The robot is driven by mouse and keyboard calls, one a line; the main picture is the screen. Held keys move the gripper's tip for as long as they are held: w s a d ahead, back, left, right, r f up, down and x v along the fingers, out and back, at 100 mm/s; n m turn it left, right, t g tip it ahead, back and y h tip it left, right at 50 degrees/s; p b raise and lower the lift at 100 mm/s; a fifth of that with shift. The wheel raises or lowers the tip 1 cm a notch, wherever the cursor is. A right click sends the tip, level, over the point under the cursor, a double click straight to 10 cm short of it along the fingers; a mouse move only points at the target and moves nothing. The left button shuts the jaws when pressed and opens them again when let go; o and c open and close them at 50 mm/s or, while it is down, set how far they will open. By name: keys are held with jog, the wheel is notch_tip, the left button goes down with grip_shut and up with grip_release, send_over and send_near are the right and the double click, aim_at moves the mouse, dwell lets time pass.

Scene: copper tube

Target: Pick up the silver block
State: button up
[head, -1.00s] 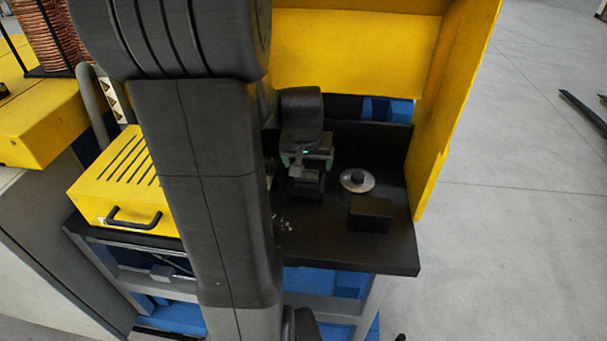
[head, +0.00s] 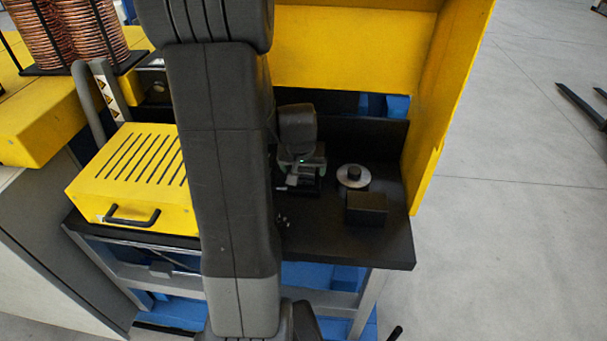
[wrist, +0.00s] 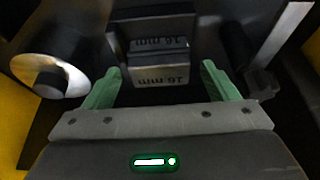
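The silver block (wrist: 160,68) shows in the wrist view as a grey block marked "16 mm", just ahead of and between my fingertips. A similar "16 mm" marked face (wrist: 155,42) shows right behind it; I cannot tell if it is a separate block. My gripper (wrist: 162,74) is open, with a green finger to either side of the block and gaps on both sides. In the head view my gripper (head: 302,161) is over the black bench top, and I cannot make out the block clearly beneath it.
A silver disc with a black knob (head: 352,176) and a black box (head: 366,209) stand right of my gripper on the black bench (head: 385,248). A yellow panel (head: 440,120) bounds the right side. A yellow slotted box (head: 125,180) stands at left.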

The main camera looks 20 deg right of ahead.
jog(key=c, duration=1.4)
jog(key=shift+w+r, duration=0.1)
